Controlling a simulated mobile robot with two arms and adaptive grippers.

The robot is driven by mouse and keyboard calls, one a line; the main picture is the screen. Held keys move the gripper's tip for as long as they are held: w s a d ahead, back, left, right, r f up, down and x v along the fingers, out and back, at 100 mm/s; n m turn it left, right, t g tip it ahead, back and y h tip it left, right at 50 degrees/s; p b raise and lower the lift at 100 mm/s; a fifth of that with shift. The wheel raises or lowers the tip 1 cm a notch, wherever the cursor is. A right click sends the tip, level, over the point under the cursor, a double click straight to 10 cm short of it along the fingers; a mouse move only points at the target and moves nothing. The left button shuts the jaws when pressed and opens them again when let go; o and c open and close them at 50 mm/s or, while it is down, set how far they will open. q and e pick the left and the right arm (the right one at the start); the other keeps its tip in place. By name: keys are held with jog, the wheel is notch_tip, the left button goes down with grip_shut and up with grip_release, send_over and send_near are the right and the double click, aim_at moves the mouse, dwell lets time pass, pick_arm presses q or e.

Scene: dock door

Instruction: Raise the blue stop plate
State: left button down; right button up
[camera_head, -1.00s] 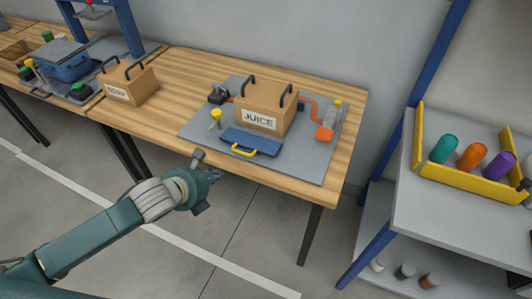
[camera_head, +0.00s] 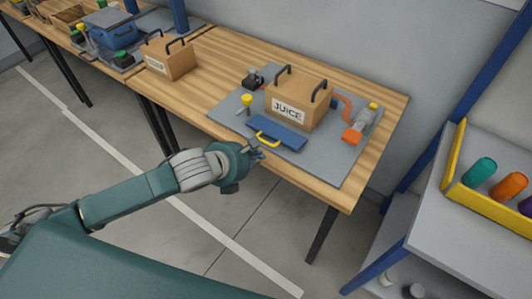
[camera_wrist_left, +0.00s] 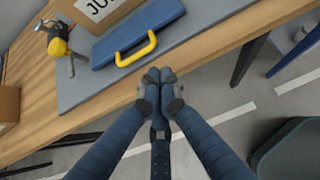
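The blue stop plate (camera_head: 283,134) lies flat on a grey board in front of the juice box, with a yellow handle (camera_head: 267,138) on its near edge. The plate (camera_wrist_left: 135,28) and its handle (camera_wrist_left: 136,49) also show in the left wrist view. My left gripper (camera_head: 257,153) is just short of the table's front edge, near the handle but apart from it. In the left wrist view its fingertips (camera_wrist_left: 160,75) are together with nothing between them. My right gripper is not in view.
The cardboard juice box (camera_head: 298,100) with black handles stands behind the plate. A yellow-topped knob (camera_head: 246,99) is left of it, and an orange part (camera_head: 352,136) right. A second box (camera_head: 169,59) stands further left. A shelf with a yellow rack (camera_head: 478,203) is at the right.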

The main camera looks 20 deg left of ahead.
aim_at(272, 152)
pick_arm(q)
jog(key=x, duration=0.5)
jog(key=shift+w+d+f, duration=0.15)
jog(key=shift+w+f, duration=0.05)
jog(key=shift+w, duration=0.15)
jog(key=shift+r, duration=0.15)
jog(key=shift+r+p, duration=0.3)
jog(key=shift+p, duration=0.4)
jog(key=shift+r, duration=0.1)
